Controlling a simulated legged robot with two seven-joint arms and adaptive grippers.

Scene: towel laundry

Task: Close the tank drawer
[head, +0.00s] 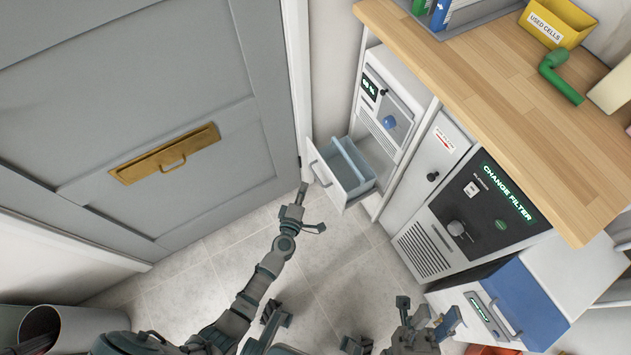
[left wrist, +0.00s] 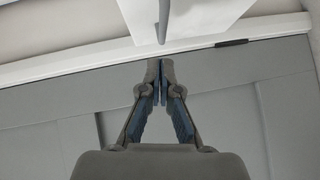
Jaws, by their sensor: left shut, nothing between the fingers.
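The tank drawer (head: 334,188) is pulled out of the white cabinet at floor level, and its blue-grey inside shows. Its front panel and handle (head: 318,174) face left, towards the door. My left gripper (head: 303,190) is shut and empty, just in front of the drawer front. In the left wrist view, the fingertips (left wrist: 161,68) meet below the white drawer front (left wrist: 195,14) and its grey handle (left wrist: 161,22); a small gap shows between them. My right gripper (head: 428,308) is low in the head view, away from the drawer, with its fingers apart.
A grey door (head: 90,100) with a brass plate stands left, close to the drawer. The cabinet's black "CHANGE FILTER" panel (head: 485,205) is right of the drawer. A wooden worktop (head: 510,90) overhangs above. Tiled floor (head: 220,245) is free below.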

